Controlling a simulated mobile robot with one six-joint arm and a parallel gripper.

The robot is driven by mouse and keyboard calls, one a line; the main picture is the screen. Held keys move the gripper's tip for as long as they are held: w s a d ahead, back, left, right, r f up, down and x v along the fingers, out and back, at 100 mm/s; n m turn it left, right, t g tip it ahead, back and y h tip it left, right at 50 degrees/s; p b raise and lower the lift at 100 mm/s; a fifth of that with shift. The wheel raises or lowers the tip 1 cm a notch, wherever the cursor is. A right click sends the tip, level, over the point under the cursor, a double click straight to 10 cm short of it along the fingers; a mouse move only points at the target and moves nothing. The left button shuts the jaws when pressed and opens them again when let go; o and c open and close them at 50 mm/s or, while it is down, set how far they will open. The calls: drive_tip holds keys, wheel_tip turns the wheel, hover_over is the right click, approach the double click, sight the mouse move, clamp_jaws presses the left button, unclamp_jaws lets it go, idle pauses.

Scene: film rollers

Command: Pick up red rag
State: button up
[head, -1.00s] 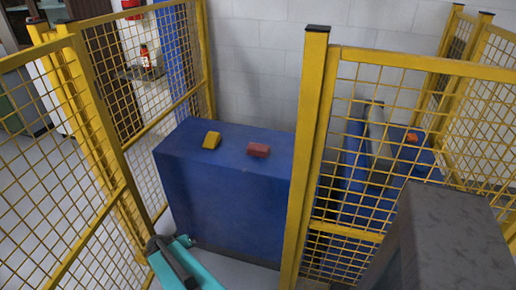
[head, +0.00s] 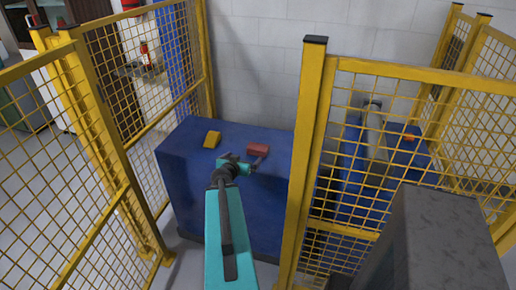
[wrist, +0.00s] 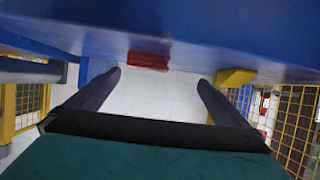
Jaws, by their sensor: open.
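The red rag (head: 257,149) is a small folded block on top of the blue cabinet (head: 190,187), towards its right side. My gripper (head: 261,162) is in front of the rag in the head view, close to it. In the wrist view the rag (wrist: 148,61) shows ahead, between and beyond the two dark fingers. My gripper (wrist: 158,79) is open, with nothing between its fingers. Whether a finger touches the rag cannot be told.
A yellow block (head: 211,139) lies on the cabinet left of the rag; it also shows in the wrist view (wrist: 235,77). Yellow mesh fences (head: 75,170) stand left and right, with a thick yellow post (head: 305,160) close to the cabinet's right side. A white wall is behind.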

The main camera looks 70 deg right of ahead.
sight(258, 147)
drive_tip(key=shift+s+d+r, duration=0.4)
drive_tip(key=shift+s, duration=0.25)
drive_tip(key=shift+s+d+r, duration=0.35)
drive_tip(key=shift+s+r, duration=0.05)
drive_tip(key=shift+s, duration=0.2)
drive_tip(key=shift+d+f+b, duration=0.15)
drive_tip(key=shift+f+b, duration=0.1)
drive_tip(key=shift+b, duration=0.35)
drive_tip(key=shift+d+f, duration=0.1)
drive_tip(key=b, duration=0.2)
drive_tip(key=d+b, duration=0.1)
drive_tip(key=b, duration=0.1)
drive_tip(key=shift+d+f, duration=0.15)
drive_tip(key=shift+f, duration=0.1)
drive_tip(key=shift+w+d+f+b, duration=0.1)
drive_tip(key=shift+d+b, duration=0.25)
drive_tip(key=shift+b, duration=0.45)
drive_tip(key=shift+d, duration=0.65)
drive_tip(key=shift+p+x, duration=0.75)
drive_tip(key=shift+x, duration=1.5)
drive_tip(key=shift+f, duration=0.1)
